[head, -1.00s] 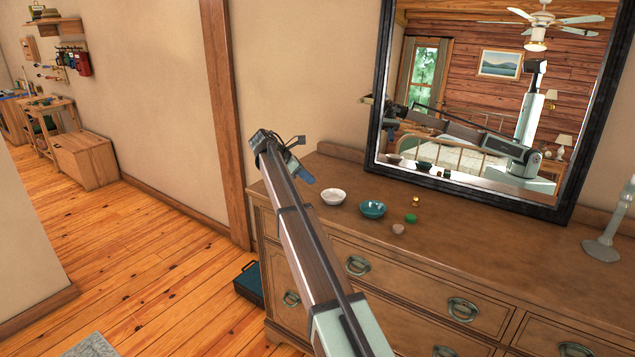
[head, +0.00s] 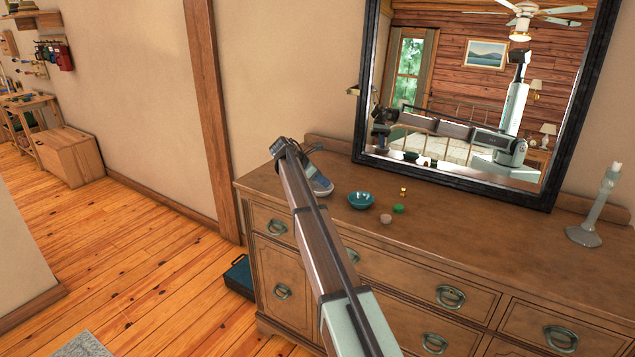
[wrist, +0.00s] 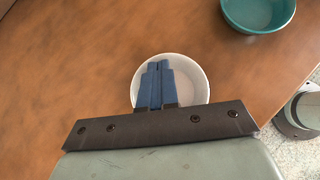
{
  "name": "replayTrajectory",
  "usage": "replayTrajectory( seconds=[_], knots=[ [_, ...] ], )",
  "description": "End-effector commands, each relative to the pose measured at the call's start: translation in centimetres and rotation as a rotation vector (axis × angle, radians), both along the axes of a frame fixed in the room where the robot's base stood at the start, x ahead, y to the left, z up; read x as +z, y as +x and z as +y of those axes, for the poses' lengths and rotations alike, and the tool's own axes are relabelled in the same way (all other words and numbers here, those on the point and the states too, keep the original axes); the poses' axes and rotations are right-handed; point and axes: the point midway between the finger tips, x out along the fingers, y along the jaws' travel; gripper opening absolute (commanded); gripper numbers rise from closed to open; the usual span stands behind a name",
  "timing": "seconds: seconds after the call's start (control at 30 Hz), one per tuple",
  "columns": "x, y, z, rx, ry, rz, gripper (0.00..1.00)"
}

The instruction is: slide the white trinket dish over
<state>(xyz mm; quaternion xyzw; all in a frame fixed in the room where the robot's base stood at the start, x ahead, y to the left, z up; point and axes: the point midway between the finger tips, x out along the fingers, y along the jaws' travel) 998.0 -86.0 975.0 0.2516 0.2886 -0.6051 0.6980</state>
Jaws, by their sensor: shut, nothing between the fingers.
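The white trinket dish (wrist: 193,84) is a small round bowl in the middle of the wrist view, on the brown dresser top (wrist: 70,60). My gripper (wrist: 157,66) is shut and empty, its blue fingers side by side over the dish, tips inside its outline. Whether the fingers touch the dish or hover above it, I cannot tell. In the head view my gripper (head: 321,186) is low at the dresser's left part and hides nearly all of the dish.
A teal bowl (head: 361,201) sits just right of the dish. Small green (head: 398,209), pink (head: 386,219) and gold (head: 403,191) items lie beyond it. A mirror (head: 470,90) stands at the back, a candlestick (head: 588,220) at right. The dresser's front middle is clear.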

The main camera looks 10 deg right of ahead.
Motion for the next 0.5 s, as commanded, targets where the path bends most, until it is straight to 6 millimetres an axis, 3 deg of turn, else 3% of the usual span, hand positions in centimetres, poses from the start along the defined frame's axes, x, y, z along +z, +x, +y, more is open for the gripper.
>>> replayTrajectory(
  seconds=[0.37, 0.5],
  knots=[
    [0.0, 0.1, -0.3, 0.0, 0.0, 0.0, 0.0],
    [0.0, 0.4, -2.5, -0.003, 0.0, 0.001, 0.0]
  ],
)
